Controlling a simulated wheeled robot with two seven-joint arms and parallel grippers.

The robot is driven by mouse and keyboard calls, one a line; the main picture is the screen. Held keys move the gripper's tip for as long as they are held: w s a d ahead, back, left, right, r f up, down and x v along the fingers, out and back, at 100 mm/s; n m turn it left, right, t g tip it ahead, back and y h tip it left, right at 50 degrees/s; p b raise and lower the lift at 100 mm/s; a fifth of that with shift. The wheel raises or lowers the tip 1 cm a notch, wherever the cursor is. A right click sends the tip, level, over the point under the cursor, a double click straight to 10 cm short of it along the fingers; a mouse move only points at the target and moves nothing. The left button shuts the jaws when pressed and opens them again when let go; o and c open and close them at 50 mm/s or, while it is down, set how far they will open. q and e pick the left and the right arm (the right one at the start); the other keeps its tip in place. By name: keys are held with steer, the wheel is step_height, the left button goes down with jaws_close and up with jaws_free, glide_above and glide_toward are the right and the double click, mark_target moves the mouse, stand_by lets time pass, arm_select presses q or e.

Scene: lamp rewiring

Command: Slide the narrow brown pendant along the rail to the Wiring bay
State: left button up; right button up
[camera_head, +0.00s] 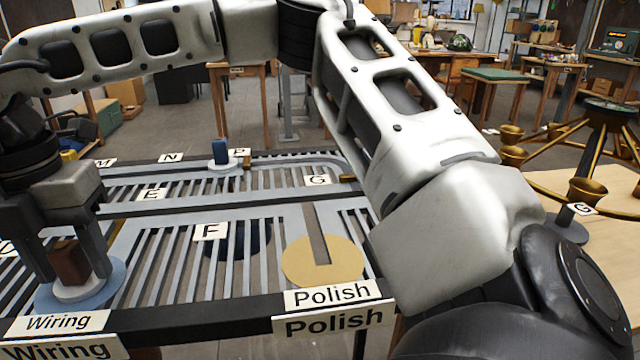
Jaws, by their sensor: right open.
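The narrow brown pendant (68,262) stands upright on a white round base at the near left of the slotted rail frame. It is over the blue disc (112,280) of the Wiring bay, behind the Wiring label (58,322). My right gripper (73,270) points down there, its arm reaching across the top of the view. Its fingers are open, one on each side of the pendant. I cannot tell whether either finger touches it. My left gripper is not in view.
A blue pendant (221,152) stands at the back near the P label (239,152). The gold Polish disc (322,262) is bare at the near right. A dark blue disc (255,240) lies beneath the slats by the F label (210,231). A brass chandelier (588,190) stands at right.

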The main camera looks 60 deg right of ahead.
arm_select(q)
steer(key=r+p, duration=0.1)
steer(key=p, duration=0.1)
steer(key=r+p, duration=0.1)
steer(key=p, duration=0.2)
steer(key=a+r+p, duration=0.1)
steer(key=p, duration=0.2)
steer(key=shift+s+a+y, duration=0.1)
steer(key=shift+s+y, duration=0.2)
arm_select(e)
step_height(320, 180, up, 16)
steer(key=shift+f, duration=0.1)
